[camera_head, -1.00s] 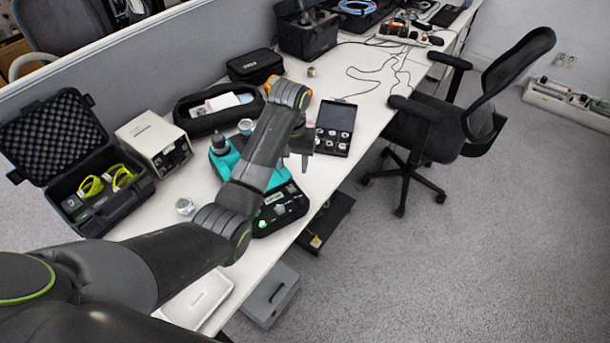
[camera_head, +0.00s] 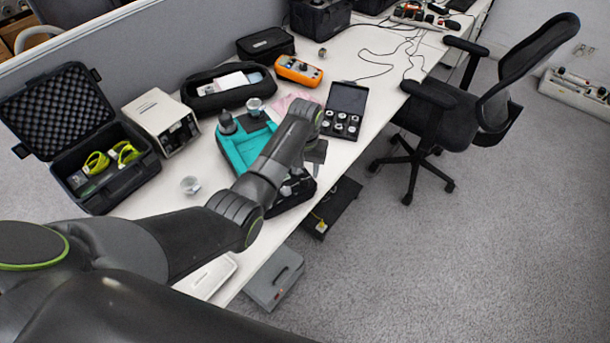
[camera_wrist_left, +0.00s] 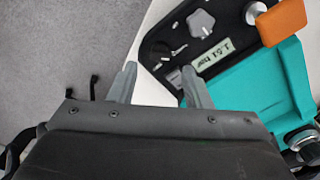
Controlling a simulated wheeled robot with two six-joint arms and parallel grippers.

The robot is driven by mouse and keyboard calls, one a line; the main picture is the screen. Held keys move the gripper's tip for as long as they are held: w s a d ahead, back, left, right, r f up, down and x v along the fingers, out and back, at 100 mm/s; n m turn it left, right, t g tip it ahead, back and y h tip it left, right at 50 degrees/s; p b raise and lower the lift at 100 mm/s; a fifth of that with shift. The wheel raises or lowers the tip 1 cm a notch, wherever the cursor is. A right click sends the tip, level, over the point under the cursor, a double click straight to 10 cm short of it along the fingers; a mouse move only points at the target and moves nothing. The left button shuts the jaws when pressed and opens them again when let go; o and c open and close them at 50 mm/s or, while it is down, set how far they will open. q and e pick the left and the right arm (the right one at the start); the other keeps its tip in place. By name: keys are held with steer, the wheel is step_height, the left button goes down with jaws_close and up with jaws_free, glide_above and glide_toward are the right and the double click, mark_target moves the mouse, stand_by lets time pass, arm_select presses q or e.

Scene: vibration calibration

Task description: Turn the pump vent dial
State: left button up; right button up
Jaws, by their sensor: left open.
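The teal pump unit (camera_head: 240,150) stands on the white table, partly hidden behind my left arm in the head view. In the left wrist view its teal body (camera_wrist_left: 245,85) and black control panel (camera_wrist_left: 180,40) show. The panel has a light grey dial (camera_wrist_left: 200,22), a small dark knob (camera_wrist_left: 160,52), a display (camera_wrist_left: 214,55) and a silver round knob (camera_wrist_left: 255,12). I cannot tell which is the vent dial. My left gripper (camera_wrist_left: 158,80) is open and empty, its fingertips at the panel's near edge, apart from the grey dial. It also shows in the head view (camera_head: 314,158). My right gripper is out of view.
An orange block (camera_wrist_left: 282,22) sits beside the panel. An orange meter (camera_head: 299,71), a black box of fittings (camera_head: 345,110), a black pouch (camera_head: 225,90) and a white instrument (camera_head: 162,120) surround the pump. A small metal cup (camera_head: 190,185) stands left of it.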

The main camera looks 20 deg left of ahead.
mark_target(305, 182)
arm_select(q)
step_height(305, 182, down, 3)
steer(key=shift+r, duration=0.2)
steer(key=shift+f, duration=0.65)
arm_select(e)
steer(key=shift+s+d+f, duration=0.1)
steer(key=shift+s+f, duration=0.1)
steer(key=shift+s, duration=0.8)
arm_select(q)
steer(key=c, duration=0.9)
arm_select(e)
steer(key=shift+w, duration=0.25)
